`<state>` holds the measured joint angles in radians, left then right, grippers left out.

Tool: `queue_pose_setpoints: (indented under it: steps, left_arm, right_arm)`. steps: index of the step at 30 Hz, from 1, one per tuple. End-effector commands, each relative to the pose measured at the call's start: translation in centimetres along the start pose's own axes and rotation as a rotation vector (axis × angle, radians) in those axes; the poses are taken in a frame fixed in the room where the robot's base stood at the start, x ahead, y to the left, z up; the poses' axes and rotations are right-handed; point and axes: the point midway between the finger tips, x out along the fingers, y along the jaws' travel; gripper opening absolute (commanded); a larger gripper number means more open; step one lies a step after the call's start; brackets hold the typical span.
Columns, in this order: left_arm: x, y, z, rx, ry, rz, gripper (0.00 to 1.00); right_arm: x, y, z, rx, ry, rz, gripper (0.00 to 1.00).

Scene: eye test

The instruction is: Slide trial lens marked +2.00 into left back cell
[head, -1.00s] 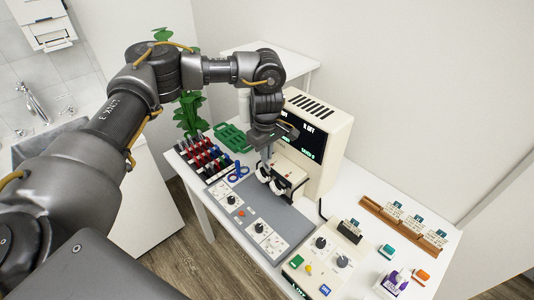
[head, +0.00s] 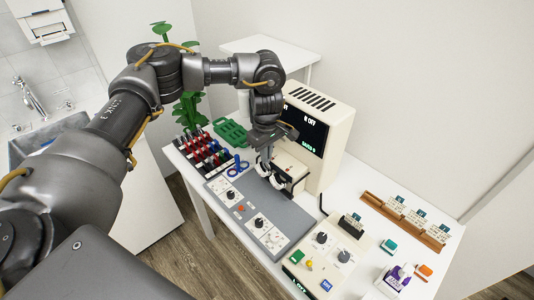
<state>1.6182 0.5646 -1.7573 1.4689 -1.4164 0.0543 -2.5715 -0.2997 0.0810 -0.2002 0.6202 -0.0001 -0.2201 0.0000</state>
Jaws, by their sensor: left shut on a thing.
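My left gripper (head: 267,157) points down in front of the cream machine, right over the trial frame. It is shut on a small trial lens, which its fingers mostly hide; no +2.00 marking can be read. The trial frame (head: 278,182) shows as two pale round rims side by side at the back edge of the grey panel. The left rim is close under the fingertips. I cannot tell whether the lens touches the back cell. The lens rack (head: 205,152) at the left holds rows of red, blue and black handled lenses. My right gripper is not in view.
The cream machine (head: 316,138) with a dark screen stands close behind the gripper. A grey control panel (head: 250,212) lies in front. A green tray (head: 231,133) and blue rings (head: 238,168) are left. A cream control box (head: 327,258) and a wooden card rack (head: 405,219) are right.

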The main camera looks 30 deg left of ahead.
Motion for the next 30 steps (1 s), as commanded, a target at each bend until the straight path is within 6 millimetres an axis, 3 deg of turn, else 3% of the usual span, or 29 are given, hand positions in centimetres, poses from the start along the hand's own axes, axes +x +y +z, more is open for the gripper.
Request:
queue_pose_setpoints:
  steps: [5,6,11,22,30]
  left_arm:
    - [0.0,0.0,0.0,0.0,0.0,0.0,0.0]
    - [0.0,0.0,0.0,0.0,0.0,0.0,0.11]
    - [0.0,0.0,0.0,0.0,0.0,0.0,0.32]
    - [-0.6,0.1,0.0,0.0,0.0,0.003,0.32]
    - [-5.6,0.1,0.0,0.002,0.003,0.006,0.32]
  right_arm:
    - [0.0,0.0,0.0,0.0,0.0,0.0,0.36]
    - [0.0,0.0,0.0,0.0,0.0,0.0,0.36]
    - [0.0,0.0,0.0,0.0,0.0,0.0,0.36]
    - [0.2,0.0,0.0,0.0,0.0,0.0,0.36]
    - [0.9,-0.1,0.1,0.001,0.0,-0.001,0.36]
